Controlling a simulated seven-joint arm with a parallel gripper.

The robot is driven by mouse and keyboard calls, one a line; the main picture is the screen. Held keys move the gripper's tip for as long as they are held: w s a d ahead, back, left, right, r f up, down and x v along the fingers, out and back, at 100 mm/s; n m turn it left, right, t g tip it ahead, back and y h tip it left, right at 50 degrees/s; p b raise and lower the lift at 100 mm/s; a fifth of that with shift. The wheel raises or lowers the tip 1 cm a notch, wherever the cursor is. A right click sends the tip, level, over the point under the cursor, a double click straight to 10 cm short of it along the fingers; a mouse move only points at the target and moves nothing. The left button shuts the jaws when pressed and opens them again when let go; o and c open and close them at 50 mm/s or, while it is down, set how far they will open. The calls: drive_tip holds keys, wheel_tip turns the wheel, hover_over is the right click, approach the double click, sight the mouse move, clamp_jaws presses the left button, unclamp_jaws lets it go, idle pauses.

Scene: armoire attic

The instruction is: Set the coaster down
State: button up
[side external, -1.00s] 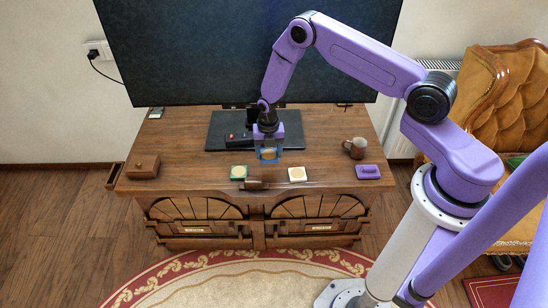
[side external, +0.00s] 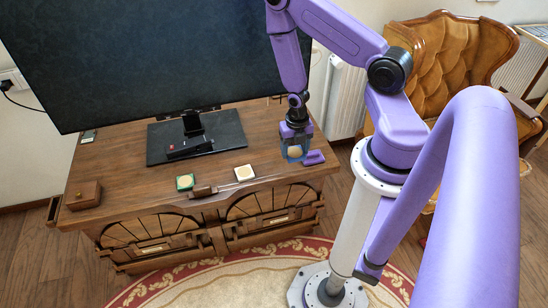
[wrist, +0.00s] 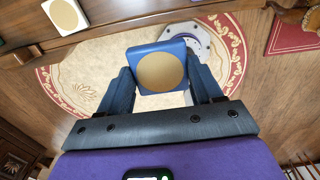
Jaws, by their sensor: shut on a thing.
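My gripper (side external: 295,152) is shut on a blue square coaster (wrist: 159,69) with a round tan centre. The wrist view shows it gripped between both fingers, its tan face toward the camera. In the side view the gripper is over the right end of the wooden cabinet top (side external: 130,150), close to a purple object (side external: 313,158). Whether the coaster touches anything below cannot be told. A green coaster (side external: 186,181) and a white coaster (side external: 244,173) lie near the front edge; the white one also shows in the wrist view (wrist: 65,14).
A small wooden box (side external: 83,195) sits at the left end. The large screen (side external: 140,60) stands on a black base (side external: 230,132) behind. The mug is not visible now. Rug and floor lie beyond the front edge.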

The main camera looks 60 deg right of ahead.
drive_tip(key=shift+s+d+r, duration=0.1)
drive_tip(key=shift+s+r, duration=0.05)
drive_tip(key=shift+s, duration=0.25)
drive_tip(key=w+d+f, duration=0.4)
drive_tip(key=w+f, duration=0.1)
drive_tip(key=w, duration=0.3)
hover_over(274, 157)
drive_tip(key=shift+s+f, duration=0.2)
drive_tip(key=shift+f, duration=2)
drive_tip(key=shift+w+f, duration=0.1)
drive_tip(key=shift+w+f, duration=0.1)
drive_tip(key=shift+f, duration=1.6)
drive_tip(key=o, duration=1)
drive_tip(key=shift+f, duration=0.1)
drive_tip(key=shift+o, duration=0.2)
